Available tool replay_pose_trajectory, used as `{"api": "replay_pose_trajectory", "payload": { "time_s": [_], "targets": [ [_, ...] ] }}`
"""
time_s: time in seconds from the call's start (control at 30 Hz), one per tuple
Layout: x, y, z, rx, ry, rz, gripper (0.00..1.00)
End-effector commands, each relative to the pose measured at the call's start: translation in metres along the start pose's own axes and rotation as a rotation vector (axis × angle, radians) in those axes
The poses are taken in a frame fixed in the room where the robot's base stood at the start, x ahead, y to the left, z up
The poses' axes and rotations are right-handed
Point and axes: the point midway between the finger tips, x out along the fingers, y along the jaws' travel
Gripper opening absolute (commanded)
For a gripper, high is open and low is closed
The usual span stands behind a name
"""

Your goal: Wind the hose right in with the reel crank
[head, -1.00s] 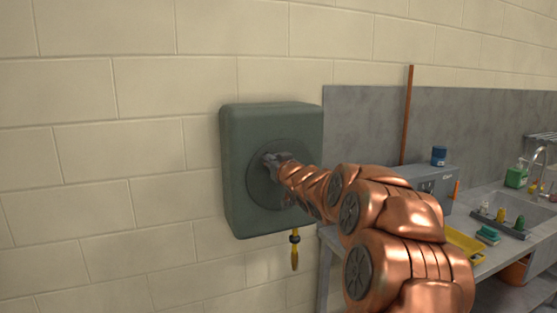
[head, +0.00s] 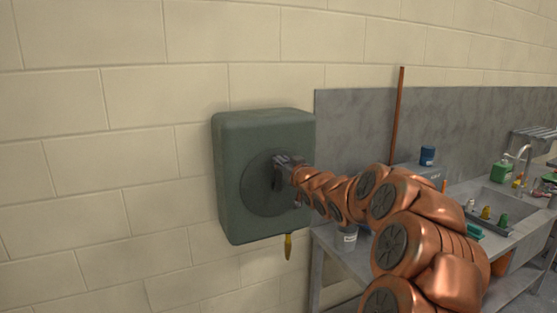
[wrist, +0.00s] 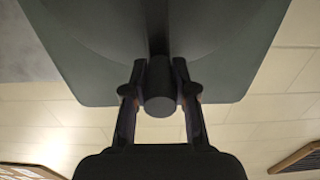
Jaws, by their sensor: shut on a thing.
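The hose reel is a dark green box (head: 230,150) on the block wall, with a round dark disc (head: 256,196) on its front. My gripper (head: 284,170) is at the upper right part of the disc. In the wrist view my gripper (wrist: 159,78) is shut on the dark cylindrical crank handle (wrist: 160,92), with one finger on each side. In the head view my gripper and arm hide the handle and part of the disc. The yellow hose nozzle (head: 288,246) hangs just under the box, with only a short length showing.
A grey steel bench (head: 335,240) with a sink and tap (head: 524,160) stands to the right. A brown pole (head: 397,120) leans on the wall. The wall left of the reel is bare.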

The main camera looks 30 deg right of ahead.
Motion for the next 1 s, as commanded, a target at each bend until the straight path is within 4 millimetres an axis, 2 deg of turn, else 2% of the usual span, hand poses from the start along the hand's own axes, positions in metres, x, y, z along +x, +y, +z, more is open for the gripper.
{"api": "replay_pose_trajectory", "payload": {
  "time_s": [0.57,0.6,0.8,1.0],
  "targets": [
    [-0.0004,0.0057,0.0047,0.003,-0.009,0.005,0.0],
    [-0.0004,0.0057,0.0048,0.003,-0.009,0.005,0.31],
    [-0.0003,0.0048,0.0032,0.002,-0.006,0.003,0.51],
    [0.0001,0.0033,0.0022,0.001,-0.004,0.001,0.52]
  ]
}}
